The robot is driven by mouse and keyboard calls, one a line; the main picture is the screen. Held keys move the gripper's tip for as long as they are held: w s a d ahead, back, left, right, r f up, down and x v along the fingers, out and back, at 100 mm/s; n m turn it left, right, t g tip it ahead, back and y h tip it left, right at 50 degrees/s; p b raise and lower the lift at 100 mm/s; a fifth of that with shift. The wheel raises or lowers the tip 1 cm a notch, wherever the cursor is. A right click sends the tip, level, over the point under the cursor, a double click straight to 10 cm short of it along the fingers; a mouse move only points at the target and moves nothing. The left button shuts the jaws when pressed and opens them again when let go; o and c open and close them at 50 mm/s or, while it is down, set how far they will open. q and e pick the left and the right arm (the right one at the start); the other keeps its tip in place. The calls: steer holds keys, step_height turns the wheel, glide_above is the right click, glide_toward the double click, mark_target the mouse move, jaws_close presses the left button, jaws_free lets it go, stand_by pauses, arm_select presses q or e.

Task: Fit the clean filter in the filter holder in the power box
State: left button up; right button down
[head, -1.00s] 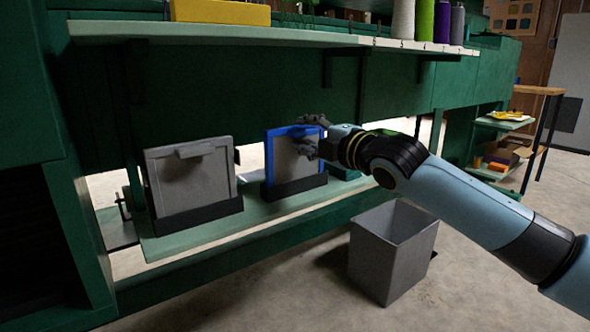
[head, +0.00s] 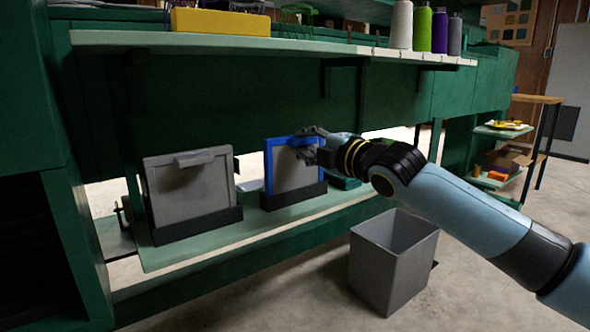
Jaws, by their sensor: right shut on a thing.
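A blue-framed filter (head: 283,173) with a light grey face stands upright in a black slot stand (head: 293,197) on the low green shelf. A grey-framed filter (head: 189,186), dusty looking, with a grey handle on its top edge, stands in another black stand (head: 197,226) to its left. My right gripper (head: 309,144) is shut on the blue-framed filter at its top edge, where the fingers hide the grip spot. I cannot make out a power box or its filter holder. My left gripper is not in view.
An upper shelf (head: 300,47) with a yellow box (head: 220,21) and thread spools (head: 421,29) overhangs the filters. An open grey bin (head: 385,268) stands on the floor in front. A side rack (head: 503,132) stands at the right.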

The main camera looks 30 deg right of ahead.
steer(key=shift+r+p, duration=1.25)
steer(key=shift+r, duration=1)
